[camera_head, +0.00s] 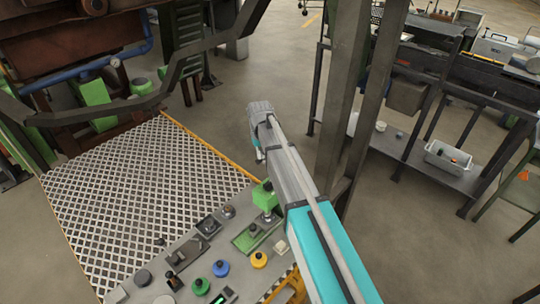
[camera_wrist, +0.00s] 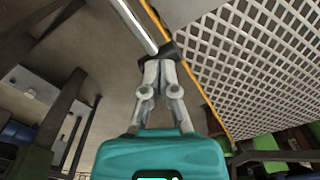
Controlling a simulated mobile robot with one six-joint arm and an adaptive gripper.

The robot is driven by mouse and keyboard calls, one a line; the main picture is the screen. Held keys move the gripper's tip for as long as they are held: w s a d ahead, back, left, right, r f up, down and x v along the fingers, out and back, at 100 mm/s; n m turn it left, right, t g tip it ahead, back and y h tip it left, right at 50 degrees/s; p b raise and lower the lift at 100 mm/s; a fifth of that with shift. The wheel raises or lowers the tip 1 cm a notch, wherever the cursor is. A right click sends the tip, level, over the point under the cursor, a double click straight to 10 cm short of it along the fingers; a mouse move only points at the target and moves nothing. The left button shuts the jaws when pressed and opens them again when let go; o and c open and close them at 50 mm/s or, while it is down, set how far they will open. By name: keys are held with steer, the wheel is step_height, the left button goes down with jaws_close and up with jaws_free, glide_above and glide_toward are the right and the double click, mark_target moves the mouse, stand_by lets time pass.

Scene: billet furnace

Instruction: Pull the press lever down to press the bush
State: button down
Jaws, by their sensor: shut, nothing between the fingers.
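The press (camera_head: 265,196) is a small green stand on a green base plate on the grey control panel, partly covered by my arm in the head view. In the wrist view the press lever (camera_wrist: 138,25) is a pale rod running down from the top edge to a dark end. My gripper (camera_wrist: 159,66) has its fingers together and empty, with the tips at that dark end. I cannot tell whether they touch it. In the head view my arm hides the lever, and I cannot make out the fingers. The bush cannot be made out.
The control panel (camera_head: 140,290) carries coloured knobs, including a blue one (camera_head: 221,268) and a yellow one (camera_head: 259,260). A white grating (camera_head: 130,190) with a yellow edge lies beyond. Dark posts (camera_head: 345,100) stand right of my arm, with a workbench (camera_head: 450,75) behind. Floor between is clear.

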steer(key=shift+f+b, duration=1.1)
stand_by(1.6)
steer(key=shift+r, duration=0.1)
steer(key=shift+r+p, duration=4.75)
steer(key=shift+p, duration=0.1)
step_height(320, 180, up, 5)
steer(key=p, duration=0.5)
steer(key=shift+w, duration=0.1)
steer(key=s+d+f+m+b, duration=0.1)
steer(key=s+d+f+b, duration=0.2)
steer(key=s+d, duration=0.5)
steer(key=s+d+f+m+b, duration=0.2)
steer(key=s+d+f+b, duration=0.2)
steer(key=s+d, duration=0.5)
steer(key=s, duration=0.7)
steer(key=shift+s+d+f, duration=0.15)
steer(key=shift+s+f, duration=0.05)
steer(key=shift+s, duration=0.05)
